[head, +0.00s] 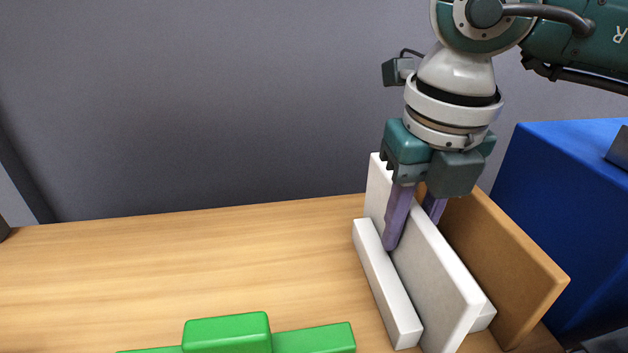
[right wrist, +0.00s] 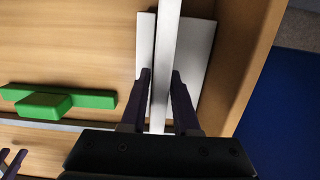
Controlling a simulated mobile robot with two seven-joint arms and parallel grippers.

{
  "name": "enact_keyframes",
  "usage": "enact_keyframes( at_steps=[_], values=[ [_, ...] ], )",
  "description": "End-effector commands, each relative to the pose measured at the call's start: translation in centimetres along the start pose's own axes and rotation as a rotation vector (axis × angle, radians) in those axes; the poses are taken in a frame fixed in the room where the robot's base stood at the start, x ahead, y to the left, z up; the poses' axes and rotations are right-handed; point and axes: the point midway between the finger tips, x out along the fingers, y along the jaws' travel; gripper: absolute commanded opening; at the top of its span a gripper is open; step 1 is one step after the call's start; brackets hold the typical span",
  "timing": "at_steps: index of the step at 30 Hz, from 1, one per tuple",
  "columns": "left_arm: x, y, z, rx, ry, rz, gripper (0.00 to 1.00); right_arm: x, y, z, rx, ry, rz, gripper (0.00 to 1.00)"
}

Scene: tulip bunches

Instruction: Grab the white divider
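The white divider (head: 434,262) is a thin upright panel on a white base near the table's right side. It also shows in the right wrist view (right wrist: 165,55), edge-on. My right gripper (head: 412,232) points down over its top edge with one purple finger on each side. In the right wrist view, the fingers (right wrist: 161,80) straddle the panel; a narrow gap shows on the left side, and the right finger is very close to it. In that view, two purple fingers of my left gripper (right wrist: 11,158) show apart at the lower left corner; the head view does not show them.
A brown wooden panel (head: 505,262) stands upright just right of the divider, with a blue box (head: 570,205) beyond it. A green block piece (head: 228,332) lies at the front. The table (head: 200,260) left of the divider is clear.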

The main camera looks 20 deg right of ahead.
Motion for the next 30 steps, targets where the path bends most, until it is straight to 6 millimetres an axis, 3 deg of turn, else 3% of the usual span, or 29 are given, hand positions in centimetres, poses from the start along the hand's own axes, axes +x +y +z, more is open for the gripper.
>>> enact_keyframes(
  at_steps=[1, 7, 23, 30],
  values=[
    [0.0, 0.0, 0.0, 0.000, 0.001, 0.000, 0.50, 0.0, 0.0, 0.0, 0.000, 0.000, 0.000, 0.22],
    [0.0, 0.0, -0.1, 0.000, 0.001, 0.000, 0.50, 0.0, 0.0, 0.0, 0.000, 0.000, 0.000, 0.00],
    [0.0, 0.0, -0.1, 0.001, 0.002, 0.000, 0.50, -0.1, 0.0, 0.0, 0.000, -0.001, 0.000, 0.00],
    [-1.2, -0.1, -0.5, 0.001, 0.002, 0.000, 0.50, -1.6, 0.0, 0.2, 0.000, -0.001, 0.000, 0.00]
  ],
)
